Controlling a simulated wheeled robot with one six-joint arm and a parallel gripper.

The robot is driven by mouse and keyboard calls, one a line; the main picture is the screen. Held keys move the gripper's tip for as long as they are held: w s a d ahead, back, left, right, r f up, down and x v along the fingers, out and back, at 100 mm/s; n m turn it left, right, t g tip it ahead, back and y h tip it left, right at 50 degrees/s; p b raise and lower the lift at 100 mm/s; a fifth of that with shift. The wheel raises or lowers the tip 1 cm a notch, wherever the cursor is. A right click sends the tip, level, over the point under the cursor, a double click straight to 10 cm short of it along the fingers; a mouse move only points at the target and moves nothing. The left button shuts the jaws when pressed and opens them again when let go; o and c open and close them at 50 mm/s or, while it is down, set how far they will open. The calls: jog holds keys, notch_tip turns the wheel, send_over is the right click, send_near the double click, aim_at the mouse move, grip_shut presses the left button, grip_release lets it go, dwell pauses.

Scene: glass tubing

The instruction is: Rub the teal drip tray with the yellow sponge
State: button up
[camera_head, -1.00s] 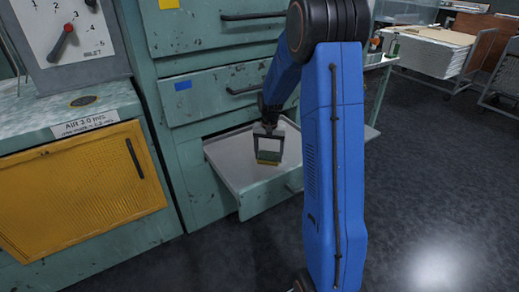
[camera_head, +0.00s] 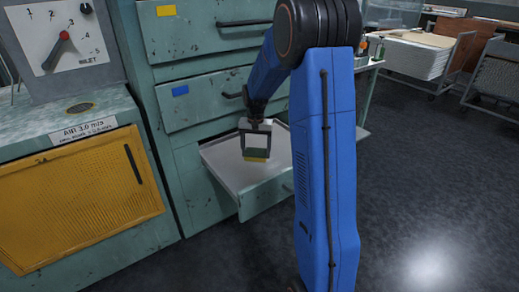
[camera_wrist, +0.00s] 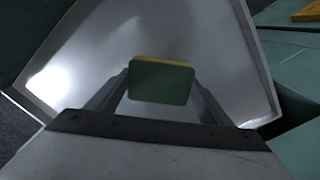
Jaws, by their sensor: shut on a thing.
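The teal drip tray (camera_head: 280,165) is pulled out of the teal cabinet like a drawer, with a teal front and a bare grey inside. My gripper (camera_head: 256,152) is shut on the yellow sponge (camera_head: 257,159), which has a dark green upper face and a yellow lower part. The sponge is over the tray's inside; I cannot tell whether it touches the surface. In the wrist view the sponge (camera_wrist: 162,82) sits between the fingers, with the tray floor (camera_wrist: 205,35) around it. The sponge hides part of the floor.
Closed drawers with a yellow label (camera_head: 166,11) and a blue label (camera_head: 181,90) are above the tray. A yellow panel (camera_head: 80,205) is at the left. A side table (camera_head: 366,85) is behind my arm. Open floor (camera_head: 430,180) is at the right.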

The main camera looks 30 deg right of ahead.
jog(key=shift+r, duration=1.5)
